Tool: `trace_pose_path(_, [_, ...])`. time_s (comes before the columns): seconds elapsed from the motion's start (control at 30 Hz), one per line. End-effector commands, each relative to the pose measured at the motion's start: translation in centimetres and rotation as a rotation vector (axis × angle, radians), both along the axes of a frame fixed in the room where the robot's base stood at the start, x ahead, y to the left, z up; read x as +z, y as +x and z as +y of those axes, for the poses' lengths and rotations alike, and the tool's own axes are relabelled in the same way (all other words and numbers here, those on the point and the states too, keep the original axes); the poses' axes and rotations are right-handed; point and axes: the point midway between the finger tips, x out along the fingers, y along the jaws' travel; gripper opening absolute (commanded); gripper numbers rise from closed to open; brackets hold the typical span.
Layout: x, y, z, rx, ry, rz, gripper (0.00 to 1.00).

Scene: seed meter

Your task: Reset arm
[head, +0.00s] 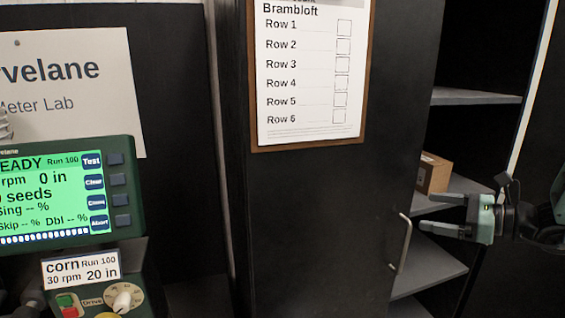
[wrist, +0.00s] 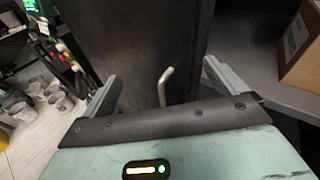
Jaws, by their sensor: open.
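My gripper (head: 425,211) is at the right of the head view, its two fingers spread and pointing left. It is open and empty. In the wrist view my gripper (wrist: 160,78) shows both fingers apart, with a metal door handle (wrist: 165,84) seen between them. In the head view the handle (head: 402,245) is on the dark cabinet door (head: 330,220), just left of and below the fingertips. I cannot tell whether a finger touches it; no grip on it shows.
Shelves (head: 428,264) stand behind my gripper, with a cardboard box (head: 433,175) on one. A clipboard (head: 312,75) listing rows hangs on the door. At left is a meter console with a green screen (head: 45,195). Buckets (wrist: 40,92) stand on the floor in the wrist view.

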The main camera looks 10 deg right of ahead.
Motion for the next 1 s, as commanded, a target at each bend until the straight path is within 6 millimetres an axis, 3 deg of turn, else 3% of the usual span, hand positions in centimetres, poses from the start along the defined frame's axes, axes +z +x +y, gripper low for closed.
trace_pose_path(0.03, [0.0,0.0,2.9,0.095,-0.036,0.006,0.96])
trace_pose_path(0.17, [-0.4,-1.6,10.9,0.388,-0.166,0.019,0.96])
trace_pose_path(0.3, [-1.4,-6.0,19.6,0.791,-0.38,-0.01,0.96])
trace_pose_path(0.4, [-2.5,-10.3,24.2,1.098,-0.569,-0.08,0.96])
trace_pose_path(0.5, [-3.6,-14.5,27.0,1.392,-0.768,-0.192,0.96])
trace_pose_path(0.7, [-5.0,-20.1,29.5,1.903,-1.18,-0.564,0.96])
trace_pose_path(0.83, [-5.1,-21.7,30.5,2.121,-1.393,-0.853,0.96])
trace_pose_path(1.0, [-4.8,-22.5,31.6,2.252,-1.545,-1.119,0.96])
